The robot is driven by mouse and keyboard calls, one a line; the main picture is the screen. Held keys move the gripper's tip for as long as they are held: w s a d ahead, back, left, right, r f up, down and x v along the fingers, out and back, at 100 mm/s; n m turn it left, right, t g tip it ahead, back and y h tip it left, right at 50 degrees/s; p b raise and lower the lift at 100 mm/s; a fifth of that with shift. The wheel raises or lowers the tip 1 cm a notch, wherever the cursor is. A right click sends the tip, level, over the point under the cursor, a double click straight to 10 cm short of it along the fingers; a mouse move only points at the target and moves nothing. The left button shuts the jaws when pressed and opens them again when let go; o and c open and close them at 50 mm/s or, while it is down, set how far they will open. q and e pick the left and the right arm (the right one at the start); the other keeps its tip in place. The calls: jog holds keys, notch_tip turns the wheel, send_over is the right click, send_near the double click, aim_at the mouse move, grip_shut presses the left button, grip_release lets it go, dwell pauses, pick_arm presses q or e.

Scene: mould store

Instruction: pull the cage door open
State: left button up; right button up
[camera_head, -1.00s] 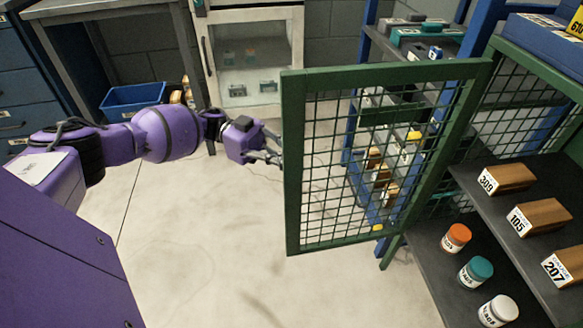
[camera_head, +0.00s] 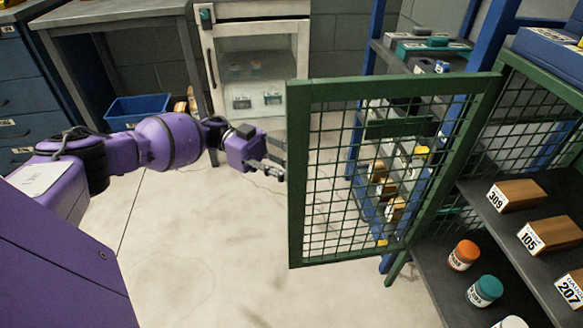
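The cage door (camera_head: 295,180) is a green frame with dark wire mesh. It stands swung out from the green cage (camera_head: 540,80) on the right, its free upright edge on the left. My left gripper (camera_head: 279,160) reaches in from the left, its grey fingers apart at about mid-height of that free edge. The fingertips appear close beside the edge; I cannot tell whether they touch it. Nothing shows between them. My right gripper is out of view.
The cage shelves hold numbered wooden blocks (camera_head: 550,235) and jars, one with an orange lid (camera_head: 464,254) and one teal (camera_head: 485,291). A blue bin (camera_head: 135,108) and a white glass-fronted cabinet (camera_head: 255,20) stand behind. The pale floor (camera_head: 210,240) left of the door is clear.

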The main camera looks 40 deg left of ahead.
pick_arm(q)
jog(key=shift+w+d, duration=0.1)
jog(key=a, duration=0.7)
jog(key=shift+s+a, duration=0.2)
jog(key=shift+a, duration=0.05)
dwell(0.4)
